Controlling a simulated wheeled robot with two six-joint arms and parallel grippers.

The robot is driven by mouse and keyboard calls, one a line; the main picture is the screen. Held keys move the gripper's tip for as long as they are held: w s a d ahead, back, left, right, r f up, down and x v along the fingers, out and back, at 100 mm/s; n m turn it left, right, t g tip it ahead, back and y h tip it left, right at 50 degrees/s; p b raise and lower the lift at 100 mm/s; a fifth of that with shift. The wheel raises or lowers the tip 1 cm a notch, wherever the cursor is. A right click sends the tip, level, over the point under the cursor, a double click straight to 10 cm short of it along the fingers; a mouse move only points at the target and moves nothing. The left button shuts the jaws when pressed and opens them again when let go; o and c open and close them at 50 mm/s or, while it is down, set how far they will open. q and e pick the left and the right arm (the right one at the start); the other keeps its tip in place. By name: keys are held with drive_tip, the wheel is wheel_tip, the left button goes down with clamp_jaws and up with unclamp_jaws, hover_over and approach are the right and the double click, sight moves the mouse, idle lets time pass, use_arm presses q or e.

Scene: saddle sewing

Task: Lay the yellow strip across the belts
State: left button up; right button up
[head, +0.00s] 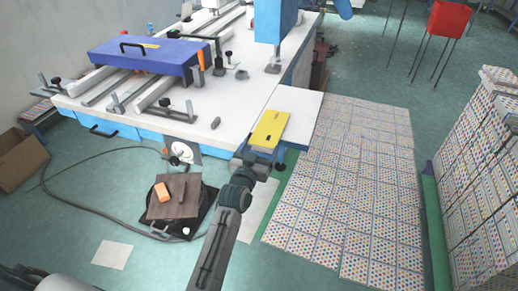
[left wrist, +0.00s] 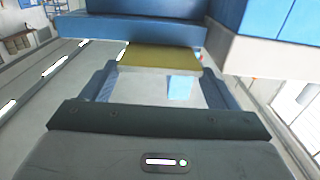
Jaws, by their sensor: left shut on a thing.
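The yellow strip (head: 270,128) is a flat plate over the white table's front right corner. My left gripper (head: 259,156) is shut on its near end. In the left wrist view the strip (left wrist: 160,57) spans the gap between the two fingertips of my left gripper (left wrist: 160,68). I cannot tell whether the strip touches the table. Long pale rails (head: 150,95) run across the table at the left; I cannot tell whether these are the belts. My right gripper is not in view.
A blue block with a black handle (head: 150,54) sits across the rails. A blue machine head (head: 275,22) stands over the white table (head: 235,115). A foot pedal (head: 178,195) and a cable lie on the floor. Patterned stacks (head: 350,180) stand at the right.

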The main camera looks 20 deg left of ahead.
use_arm(q)
drive_tip(key=o, duration=0.9)
drive_tip(key=shift+o, duration=0.2)
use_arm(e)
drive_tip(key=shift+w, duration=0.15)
use_arm(q)
drive_tip(key=s+b, duration=0.2)
drive_tip(key=s, duration=1)
drive_tip(key=shift+a, duration=0.25)
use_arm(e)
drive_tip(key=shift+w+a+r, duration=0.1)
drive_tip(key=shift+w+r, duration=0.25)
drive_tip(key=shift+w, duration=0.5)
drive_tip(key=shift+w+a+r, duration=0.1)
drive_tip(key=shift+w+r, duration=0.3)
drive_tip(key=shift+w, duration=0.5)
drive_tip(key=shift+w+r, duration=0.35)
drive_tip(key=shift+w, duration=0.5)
